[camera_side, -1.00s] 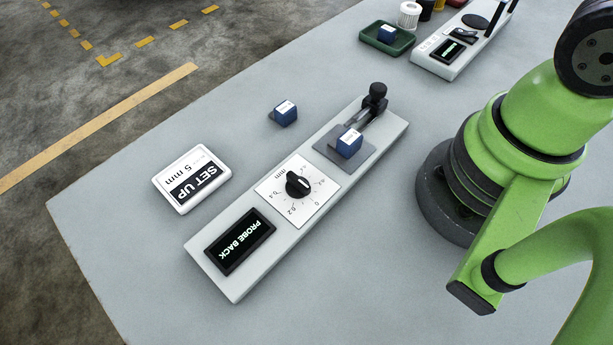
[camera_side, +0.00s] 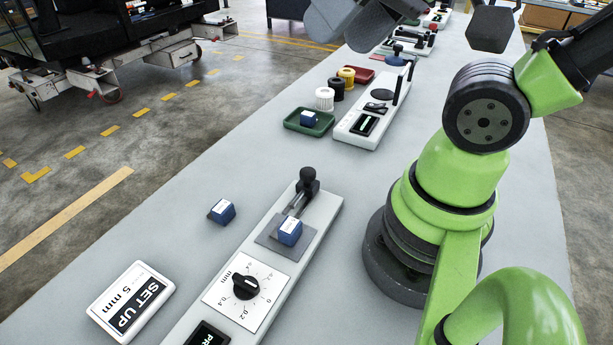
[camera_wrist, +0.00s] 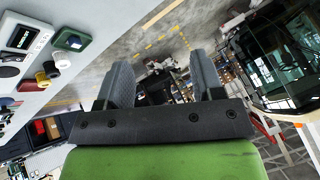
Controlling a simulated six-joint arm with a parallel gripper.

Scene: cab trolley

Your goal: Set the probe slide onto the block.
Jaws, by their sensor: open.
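The long pale gauge base (camera_side: 323,215) lies on the table in the side view. The probe slide, with its black knob (camera_side: 308,180), sits in a slot at the base's far end. A blue block (camera_side: 290,231) with a white label stands on the dark plate (camera_side: 268,240) in front of it. Whether the probe tip touches this block is too small to tell. A black-knobbed dial (camera_side: 246,287) marked in mm is nearer, then a dark screen (camera_side: 207,335), cut off by the frame edge. My gripper (camera_wrist: 160,88) is open and empty in the wrist view, well away from the gauge.
A second blue block (camera_side: 222,211) stands on the table left of the gauge. A "SET UP 5 mm" card (camera_side: 131,301) lies nearby. Behind are a green tray (camera_side: 296,124) holding a blue block, several small pots and another pale device (camera_side: 352,128). Table between is clear.

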